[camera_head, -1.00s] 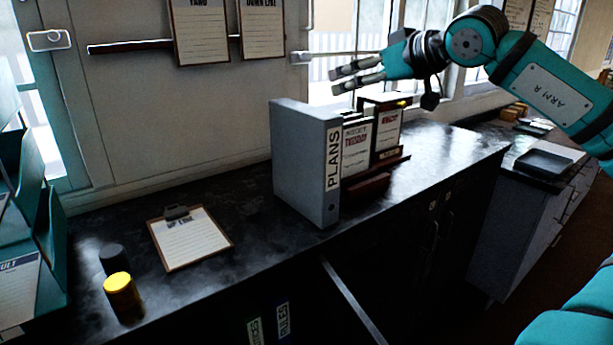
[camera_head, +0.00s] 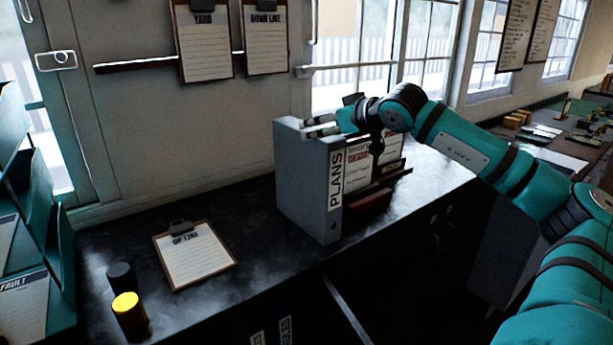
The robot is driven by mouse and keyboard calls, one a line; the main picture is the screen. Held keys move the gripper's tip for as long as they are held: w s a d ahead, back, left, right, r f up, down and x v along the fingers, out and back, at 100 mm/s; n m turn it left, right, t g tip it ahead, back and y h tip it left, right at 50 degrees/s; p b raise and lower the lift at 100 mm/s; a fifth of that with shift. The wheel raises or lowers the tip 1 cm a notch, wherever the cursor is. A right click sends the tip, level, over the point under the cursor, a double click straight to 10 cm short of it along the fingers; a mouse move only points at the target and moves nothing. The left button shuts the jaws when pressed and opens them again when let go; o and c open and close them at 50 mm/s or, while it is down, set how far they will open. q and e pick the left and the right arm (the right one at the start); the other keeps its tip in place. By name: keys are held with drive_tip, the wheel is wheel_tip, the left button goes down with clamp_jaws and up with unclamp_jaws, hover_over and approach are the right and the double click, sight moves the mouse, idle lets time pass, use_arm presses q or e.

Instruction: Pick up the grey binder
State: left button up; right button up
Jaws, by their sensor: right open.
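The grey binder (camera_head: 305,190) stands upright on the dark counter (camera_head: 250,235), with the word PLANS on its spine label. My right gripper (camera_head: 312,127) is at the binder's top edge, its fingers pointing left and reaching over the top near the spine side. The fingers are apart and hold nothing that I can see. I cannot tell whether they touch the binder. My left gripper is not in view.
A wooden stand (camera_head: 370,200) with upright cards is right beside the binder. A clipboard (camera_head: 195,252) lies on the counter to the left. A yellow-topped cylinder (camera_head: 127,312) and a black one (camera_head: 121,277) stand further left. Teal trays (camera_head: 60,265) are at the left edge.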

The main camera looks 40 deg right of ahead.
sight(311, 129)
drive_tip(key=shift+w, duration=0.15)
drive_tip(key=shift+w+p, duration=0.2)
drive_tip(key=shift+p, duration=0.15)
drive_tip(key=p+x, duration=0.3)
drive_tip(key=x, duration=0.1)
drive_tip(key=shift+w+a+f, duration=0.1)
drive_tip(key=shift+w, duration=0.05)
drive_tip(key=shift+w+f, duration=0.25)
drive_tip(key=shift+f, duration=0.05)
drive_tip(key=shift+s+r, duration=0.1)
drive_tip(key=shift+s, duration=0.05)
drive_tip(key=shift+c, duration=1.5)
drive_tip(key=c, duration=1.4)
drive_tip(key=shift+r, duration=0.1)
clamp_jaws()
